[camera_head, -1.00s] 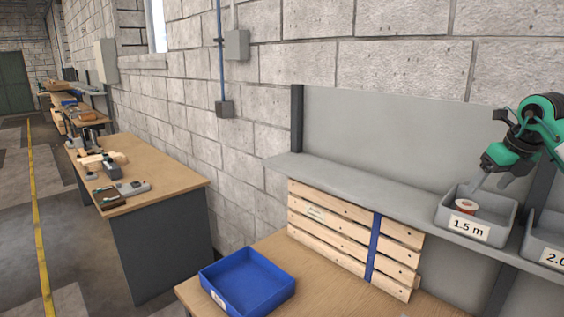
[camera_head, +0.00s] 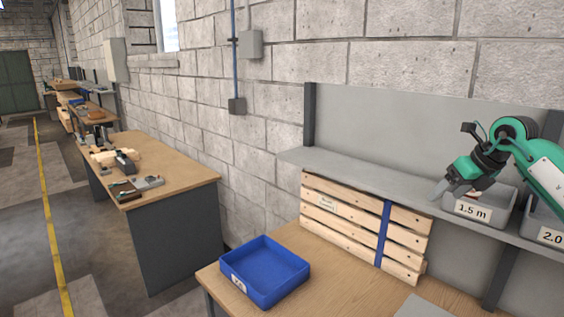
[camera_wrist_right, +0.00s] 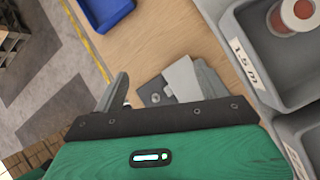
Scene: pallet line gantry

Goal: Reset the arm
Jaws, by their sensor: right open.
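My right gripper (camera_head: 441,190) is green and black with grey fingers. In the head view it is in front of the wall shelf, at the left side of the grey bin marked 1.5 m (camera_head: 486,211). In the wrist view the fingers (camera_wrist_right: 160,78) are spread with nothing held between them. The wrist view shows the bin (camera_wrist_right: 246,57) to the right of the fingers, with a red and white spool (camera_wrist_right: 297,14) inside. My left gripper is not in view.
A second grey bin (camera_head: 548,237) stands right of the first on the shelf (camera_head: 340,172). Wooden slats with a blue strap (camera_head: 383,235) stand below. A blue tray (camera_head: 264,272) sits on the wooden bench. A grey plate (camera_wrist_right: 152,90) shows beyond the fingers.

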